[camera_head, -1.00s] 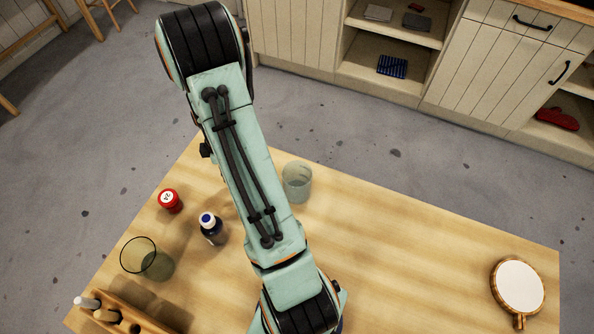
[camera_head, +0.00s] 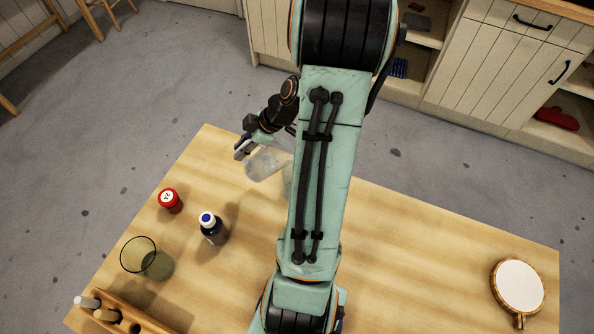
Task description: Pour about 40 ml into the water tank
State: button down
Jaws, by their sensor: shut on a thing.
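My gripper (camera_head: 244,149) is at the far edge of the table, shut on a clear vessel (camera_head: 267,163). The vessel is tipped well over toward the right, above the table. Just right of it stands a clear greyish glass container (camera_head: 288,182), mostly hidden behind my arm; the held vessel's right end is close to it. I cannot tell whether they touch or whether liquid is flowing. No label shows which container is the water tank. A greenish clear glass (camera_head: 138,254) stands apart at the front left.
A red-capped jar (camera_head: 170,200) and a dark bottle with a white and blue cap (camera_head: 210,228) stand left of my arm. A wooden rack (camera_head: 125,315) is at the front left. The table's right middle is clear.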

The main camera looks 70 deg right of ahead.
jog(key=shift+s+d+r+t+y, duration=0.2)
jog(key=shift+s+r+t, duration=0.1)
jog(key=shift+r+t, duration=0.2)
jog(key=shift+s+d+r+t+y, duration=0.1)
jog(key=shift+s+r+t+y, duration=0.15)
jog(key=shift+r+t, duration=0.2)
jog(key=shift+s+d+t+y, duration=0.15)
jog(key=shift+s+t+y, duration=0.35)
jog(key=shift+t, duration=0.65)
jog(key=shift+s+t, duration=0.25)
jog(key=shift+t, duration=0.05)
jog(key=shift+s+d+r+t+y, duration=0.25)
jog(key=shift+s+r+t, duration=0.25)
jog(key=shift+t, duration=0.2)
jog(key=shift+r, duration=0.15)
jog(key=shift+t, duration=0.3)
jog(key=shift+w+a+p, duration=0.15)
jog(key=shift+a+p, duration=0.1)
jog(key=shift+p, duration=0.05)
jog(key=shift+w+a+r, duration=0.1)
jog(key=shift+w+a, duration=0.1)
jog(key=shift+w, duration=0.25)
